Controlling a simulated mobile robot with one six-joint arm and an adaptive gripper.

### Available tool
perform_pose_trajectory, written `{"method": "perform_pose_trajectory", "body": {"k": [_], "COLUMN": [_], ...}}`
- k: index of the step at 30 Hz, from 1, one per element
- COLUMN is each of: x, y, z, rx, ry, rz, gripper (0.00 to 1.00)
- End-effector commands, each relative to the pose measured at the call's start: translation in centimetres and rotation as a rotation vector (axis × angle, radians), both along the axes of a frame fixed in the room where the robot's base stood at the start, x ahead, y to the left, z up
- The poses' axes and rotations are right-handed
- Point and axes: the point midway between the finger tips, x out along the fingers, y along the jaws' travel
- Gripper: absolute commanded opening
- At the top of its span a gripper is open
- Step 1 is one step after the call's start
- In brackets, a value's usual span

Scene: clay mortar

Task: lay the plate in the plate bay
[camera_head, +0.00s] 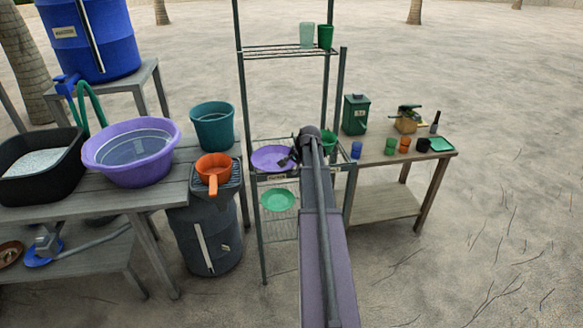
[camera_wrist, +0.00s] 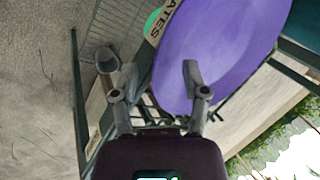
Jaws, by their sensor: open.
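A purple plate (camera_head: 271,157) lies on the middle wire shelf of the rack, behind a label (camera_head: 277,177). In the wrist view the purple plate (camera_wrist: 222,45) fills the upper right, and the label (camera_wrist: 172,22) reads "ATES" along the shelf edge. My gripper (camera_wrist: 160,75) is open at the plate's near edge. One finger overlaps the plate in the picture; the other is left of it. I cannot tell whether either finger touches it. In the head view my gripper (camera_head: 287,158) is at the plate's right side, partly hidden by my arm.
A green plate (camera_head: 278,200) is on the shelf below. A green bowl (camera_head: 328,139) is right of my wrist. Rack posts (camera_head: 348,190) stand close to my arm. Tables with a purple basin (camera_head: 131,170) and several cups (camera_head: 391,146) flank the rack.

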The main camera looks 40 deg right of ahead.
Motion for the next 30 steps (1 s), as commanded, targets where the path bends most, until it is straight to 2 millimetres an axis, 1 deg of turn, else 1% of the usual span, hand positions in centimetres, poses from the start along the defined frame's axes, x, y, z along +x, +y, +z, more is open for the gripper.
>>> {"method": "perform_pose_trajectory", "body": {"k": [1,2,3,5,6,7,17,30], "x": [0.0,0.0,0.0,0.0,0.0,0.0,0.0,1.1], "y": [0.0,0.0,0.0,0.0,0.0,0.0,-0.1,-1.2], "z": [0.0,0.0,0.0,0.0,0.0,0.0,0.0,0.0], "rx": [0.000,0.000,0.000,0.000,0.000,0.000,0.000,0.001], "ry": [0.000,0.000,0.000,0.000,0.000,0.000,0.001,0.001], "rz": [0.000,0.000,0.000,0.000,0.000,0.000,-0.001,0.000], "gripper": [0.55,0.47,0.35,0.17,0.05,0.00,0.00,0.00]}}
